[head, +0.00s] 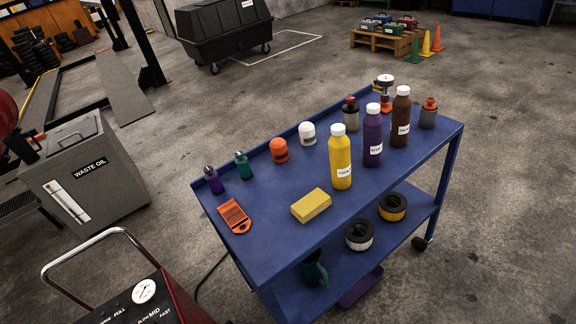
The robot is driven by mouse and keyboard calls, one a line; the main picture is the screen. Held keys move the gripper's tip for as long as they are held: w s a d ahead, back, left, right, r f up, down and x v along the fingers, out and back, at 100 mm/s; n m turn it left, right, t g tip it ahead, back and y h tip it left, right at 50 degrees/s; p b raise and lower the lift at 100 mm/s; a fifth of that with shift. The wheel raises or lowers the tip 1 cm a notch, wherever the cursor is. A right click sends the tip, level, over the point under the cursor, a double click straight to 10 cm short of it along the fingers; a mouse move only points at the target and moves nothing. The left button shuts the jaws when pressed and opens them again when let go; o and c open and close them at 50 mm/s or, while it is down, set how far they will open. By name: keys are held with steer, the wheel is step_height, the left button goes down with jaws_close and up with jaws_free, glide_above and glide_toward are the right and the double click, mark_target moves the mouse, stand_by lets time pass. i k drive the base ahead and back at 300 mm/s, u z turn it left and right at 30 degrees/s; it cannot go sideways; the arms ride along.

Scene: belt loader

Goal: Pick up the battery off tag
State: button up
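A flat orange piece (234,216) lies on the top of the blue cart (265,235), near its left end. It has a dark patterned face and could be the battery off tag, but I cannot read any wording on it. A purple bottle (213,180) and a teal bottle (243,165) stand just behind it. A yellow block (311,205) lies to its right, apart from it. My gripper is not in view.
Tall yellow (340,163), purple (373,140) and brown (401,122) bottles stand on the cart's right half. Filters (359,236) sit on its lower shelf. A grey waste oil bin (85,180) and a gauge-topped machine (125,300) stand left. Floor in front right is clear.

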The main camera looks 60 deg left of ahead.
mark_target(235, 217)
steer(key=u, duration=0.35)
steer(key=i, duration=1.1)
steer(key=u, duration=0.75)
